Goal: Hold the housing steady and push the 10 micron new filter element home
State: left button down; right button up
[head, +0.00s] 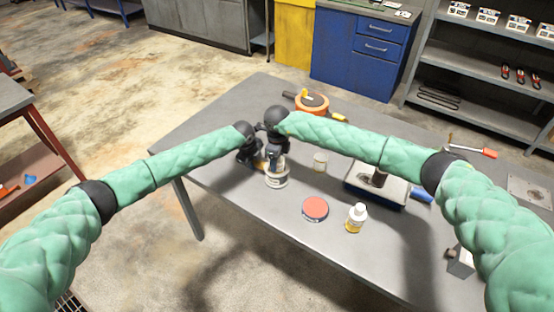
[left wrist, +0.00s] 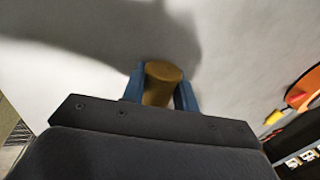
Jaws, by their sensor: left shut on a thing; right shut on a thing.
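The housing (head: 277,181) is a pale, clear-looking cup with a light band, upright on the grey table. My left gripper (head: 259,163) is at its left side. In the left wrist view its blue fingers (left wrist: 160,90) are shut on a brown-gold cylindrical part (left wrist: 162,83); I cannot tell how this part joins the housing. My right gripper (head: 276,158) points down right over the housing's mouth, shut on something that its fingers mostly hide. The filter element cannot be made out clearly there.
On the table (head: 225,180) are a small jar (head: 320,161), a red disc (head: 315,208), a white-capped bottle (head: 355,218), a tray (head: 362,190) holding a dark cylinder (head: 379,178), and an orange round object (head: 312,104) behind my right wrist. The table's left end is clear.

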jog(key=shift+f, duration=0.65)
jog(key=o, duration=1.2)
jog(key=shift+c, duration=0.2)
notch_tip(320, 180, up, 12)
jog(key=shift+r, duration=0.1)
jog(key=shift+c, duration=0.4)
jog(key=shift+w, duration=0.1)
jog(key=c, duration=0.4)
jog(key=shift+w+d+r+m, duration=0.15)
jog(key=shift+r+m, duration=0.15)
jog(key=shift+r, duration=0.25)
jog(key=c, duration=0.7)
jog(key=shift+f, duration=0.25)
grip_shut()
jog(key=shift+f, duration=2.75)
